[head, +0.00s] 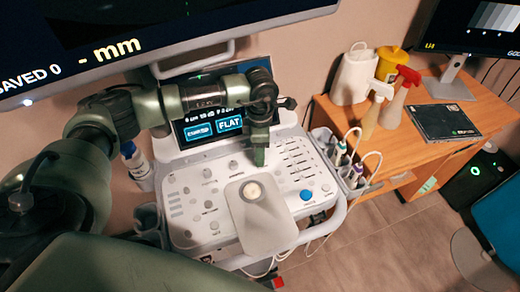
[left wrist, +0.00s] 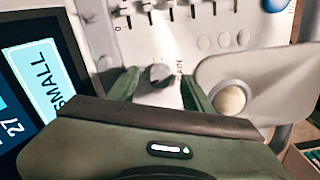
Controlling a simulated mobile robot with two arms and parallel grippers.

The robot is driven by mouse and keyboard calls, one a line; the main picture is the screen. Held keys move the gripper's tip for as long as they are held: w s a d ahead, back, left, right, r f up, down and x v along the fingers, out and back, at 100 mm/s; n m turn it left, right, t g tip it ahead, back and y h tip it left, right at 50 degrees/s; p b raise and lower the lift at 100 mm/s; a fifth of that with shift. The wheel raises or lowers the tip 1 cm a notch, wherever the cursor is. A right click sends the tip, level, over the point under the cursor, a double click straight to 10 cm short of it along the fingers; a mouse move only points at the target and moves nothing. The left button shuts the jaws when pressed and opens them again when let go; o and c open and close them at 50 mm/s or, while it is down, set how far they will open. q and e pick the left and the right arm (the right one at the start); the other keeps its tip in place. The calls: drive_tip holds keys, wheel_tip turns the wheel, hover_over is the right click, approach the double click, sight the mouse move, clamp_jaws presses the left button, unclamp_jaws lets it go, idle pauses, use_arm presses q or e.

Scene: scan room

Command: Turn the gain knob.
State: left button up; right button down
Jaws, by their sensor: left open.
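The gain knob (left wrist: 160,75) is a small dark grey round knob on the white console panel (head: 180,205), with a partly hidden label beside it in the left wrist view. My left gripper (head: 260,157) reaches down to the upper middle of the panel in the head view. It is open, and in the left wrist view its two green fingers stand on either side of the knob, with gaps showing. In the head view the gripper and arm hide the knob. My right gripper is not in view.
A trackball (head: 252,190) on a grey palm rest lies just in front of the gripper. Sliders (head: 297,158) and a blue button (head: 306,195) are to the right. A touchscreen (head: 215,122) stands behind, under a large monitor (head: 130,40). Probes (head: 345,160) hang at the right.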

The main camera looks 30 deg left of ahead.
use_arm(q)
drive_tip(key=shift+f, duration=0.55)
clamp_jaws()
drive_tip(key=shift+f+m+b, duration=0.15)
drive_tip(key=shift+m+b, duration=0.65)
drive_tip(key=shift+b, duration=0.3)
drive_tip(key=m+b, duration=0.2)
drive_tip(key=shift+m+b, duration=0.3)
drive_tip(key=shift+b, duration=0.1)
drive_tip(key=shift+r+m+b, duration=0.25)
drive_tip(key=shift+m+b, duration=0.5)
drive_tip(key=shift+m, duration=0.15)
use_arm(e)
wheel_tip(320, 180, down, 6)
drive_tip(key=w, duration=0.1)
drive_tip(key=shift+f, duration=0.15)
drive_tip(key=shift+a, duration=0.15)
use_arm(q)
unclamp_jaws()
